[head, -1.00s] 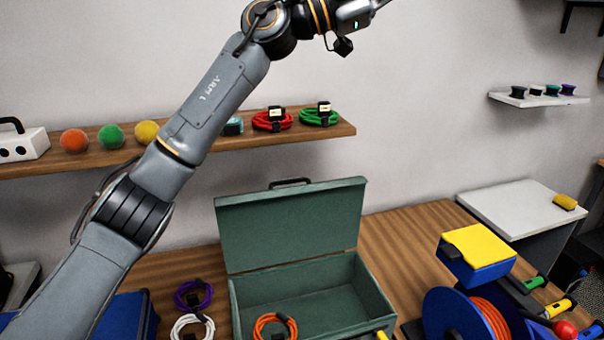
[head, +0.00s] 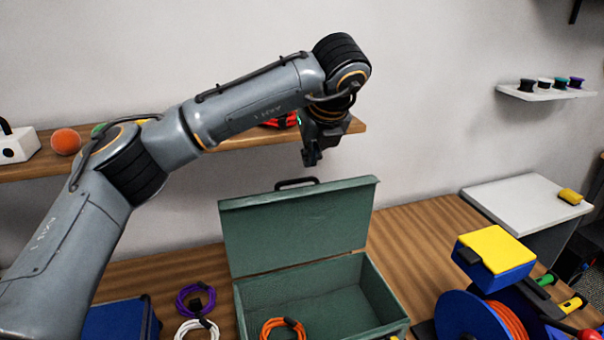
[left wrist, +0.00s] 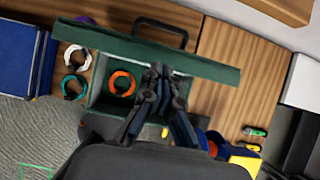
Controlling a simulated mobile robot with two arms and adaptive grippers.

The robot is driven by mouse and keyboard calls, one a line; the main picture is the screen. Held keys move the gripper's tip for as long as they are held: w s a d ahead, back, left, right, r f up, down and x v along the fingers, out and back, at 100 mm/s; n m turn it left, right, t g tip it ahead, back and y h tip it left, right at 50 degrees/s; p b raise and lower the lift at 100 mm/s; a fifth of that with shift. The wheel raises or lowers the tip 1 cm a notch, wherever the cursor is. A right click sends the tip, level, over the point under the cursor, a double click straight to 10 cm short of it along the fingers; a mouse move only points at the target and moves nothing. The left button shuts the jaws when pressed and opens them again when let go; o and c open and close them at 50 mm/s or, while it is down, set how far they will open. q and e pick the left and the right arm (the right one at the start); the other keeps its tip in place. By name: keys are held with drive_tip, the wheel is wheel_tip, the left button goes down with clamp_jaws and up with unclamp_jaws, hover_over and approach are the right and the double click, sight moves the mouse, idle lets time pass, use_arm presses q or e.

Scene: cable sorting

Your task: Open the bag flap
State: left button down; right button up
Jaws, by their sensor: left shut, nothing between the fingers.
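A blue object (head: 115,318), which may be the bag, lies at the lower left of the head view, partly cut off by the frame edge and my left arm. It also shows at the left of the left wrist view (left wrist: 18,55). I cannot make out its flap. My left gripper (head: 311,157) hangs pointing down above the open lid of the green toolbox (head: 295,232), shut and empty, well away from the blue object. Its fingers show in the middle of the left wrist view (left wrist: 155,78). My right gripper is in neither view.
A purple cable (head: 195,300) and a white cable (head: 197,329) lie between the blue object and the toolbox. An orange cable (head: 284,327) is in the toolbox. A blue reel (head: 465,318) stands at the right. A wooden shelf (head: 235,143) runs along the wall.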

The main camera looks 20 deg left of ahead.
use_arm(q)
drive_tip(key=p+x, duration=0.2)
drive_tip(key=x, duration=0.1)
drive_tip(key=p+x, duration=0.2)
drive_tip(key=x, duration=0.2)
drive_tip(key=w+p+x, duration=0.1)
drive_tip(key=x, duration=0.2)
drive_tip(key=shift+w+a+r+p, duration=0.15)
drive_tip(key=shift+a+p, duration=0.25)
drive_tip(key=shift+a, duration=0.05)
drive_tip(key=shift+w+a+f, duration=0.25)
drive_tip(key=shift+w+f, duration=0.2)
drive_tip(key=shift+f, duration=0.1)
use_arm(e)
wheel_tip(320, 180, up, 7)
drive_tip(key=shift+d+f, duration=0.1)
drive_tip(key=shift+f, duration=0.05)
use_arm(q)
drive_tip(key=w+a+b, duration=0.1)
drive_tip(key=w+b, duration=0.1)
drive_tip(key=b, duration=0.1)
drive_tip(key=w+a+b, duration=0.1)
drive_tip(key=w+b, duration=0.1)
drive_tip(key=shift+a+f, duration=0.3)
drive_tip(key=shift+a, duration=0.1)
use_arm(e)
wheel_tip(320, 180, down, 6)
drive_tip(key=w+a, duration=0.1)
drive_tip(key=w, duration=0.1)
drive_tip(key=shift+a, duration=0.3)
